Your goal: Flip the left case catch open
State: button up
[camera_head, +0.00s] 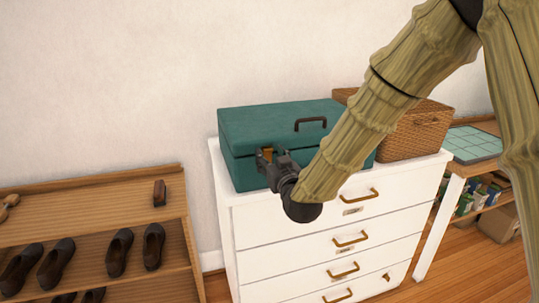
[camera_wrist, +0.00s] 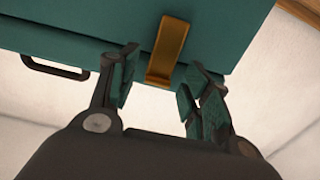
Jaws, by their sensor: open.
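The green case (camera_head: 275,125) sits shut on the white chest of drawers, with a dark handle (camera_head: 310,123) on it. In the wrist view the case (camera_wrist: 120,22) fills the top, and its handle (camera_wrist: 55,68) shows at the left. The left catch is a brass strip (camera_wrist: 168,50) lying against the case. My gripper (camera_wrist: 158,88) is open, with one finger on each side of the catch's lower part; I cannot tell whether they touch it. In the head view my gripper (camera_head: 268,158) is at the case's front left, and my arm hides the front's right part.
The white chest of drawers (camera_head: 300,245) has brass pulls. A wicker basket (camera_head: 415,130) stands right of the case. A wooden shoe rack (camera_head: 90,190) with several dark shoes is at the left. A table with a green gridded mat (camera_head: 472,143) is at the right.

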jog(key=shift+w+a, duration=0.25)
jog(key=shift+w, duration=0.45)
grip_shut()
